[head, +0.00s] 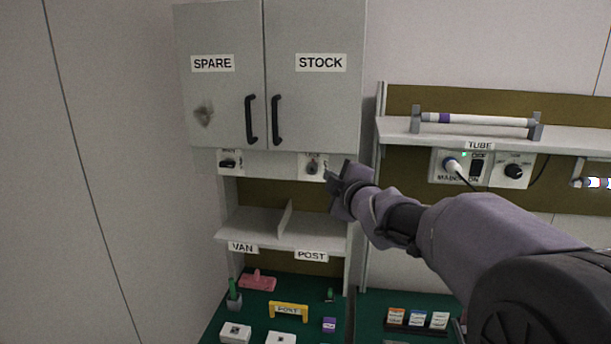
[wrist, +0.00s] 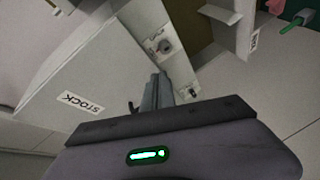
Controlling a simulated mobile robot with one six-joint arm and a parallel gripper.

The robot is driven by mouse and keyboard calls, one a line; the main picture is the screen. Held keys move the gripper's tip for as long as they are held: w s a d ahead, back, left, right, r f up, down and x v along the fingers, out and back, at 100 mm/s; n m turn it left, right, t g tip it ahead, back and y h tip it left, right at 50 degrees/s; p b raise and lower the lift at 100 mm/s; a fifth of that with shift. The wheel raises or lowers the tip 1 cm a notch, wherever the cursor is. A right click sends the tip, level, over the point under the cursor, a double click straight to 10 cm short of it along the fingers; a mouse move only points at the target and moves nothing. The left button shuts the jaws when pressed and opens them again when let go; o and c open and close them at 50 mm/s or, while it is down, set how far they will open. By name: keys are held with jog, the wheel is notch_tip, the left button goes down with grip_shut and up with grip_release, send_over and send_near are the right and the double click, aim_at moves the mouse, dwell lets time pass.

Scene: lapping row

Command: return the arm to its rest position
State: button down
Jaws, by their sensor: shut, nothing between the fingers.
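My arm reaches in from the lower right in the head view. My gripper (head: 341,172) is in front of the cabinet's lower right edge, just right of the small lock switch (head: 312,168). In the wrist view my gripper (wrist: 160,78) has its fingers together with nothing between them. The switch plate (wrist: 166,46) shows just beyond the fingertips there. I cannot tell whether the fingers touch anything. The STOCK door (head: 318,80) and the SPARE door (head: 218,70) are both shut.
A shelf (head: 285,232) labelled VAN and POST hangs under the cabinet. Right of my gripper are a tube shelf (head: 570,138) and a socket panel (head: 475,168) with a plugged cable. The green bench (head: 260,325) holds several small items. The left wall is bare.

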jog(key=s+d+f+m+g+h+b, duration=0.25)
jog(key=s+d+f+m+b, duration=0.25)
jog(key=s+d+f+m, duration=0.35)
jog(key=s+d+f+m+g+h+b, duration=0.25)
jog(key=s+d+f+m+b, duration=0.2)
jog(key=s+f, duration=0.6)
jog(key=s+f+m+g+b, duration=0.1)
jog(key=s+f+m+b, duration=0.1)
jog(key=s+f, duration=0.3)
jog(key=s+a+f+m+g+y+b, duration=0.1)
jog(key=s+f+m, duration=0.3)
jog(key=s, duration=0.6)
jog(key=s+a+f+m+g+b, duration=0.1)
jog(key=s+f+m+g+b, duration=0.1)
jog(key=s+f, duration=0.4)
jog(key=s+m+b, duration=0.1)
jog(key=s, duration=0.1)
jog(key=shift+s+a+f+g, duration=0.25)
jog(key=shift+s+g, duration=0.1)
jog(key=shift+g, duration=0.05)
jog(key=c, duration=2.1)
grip_release()
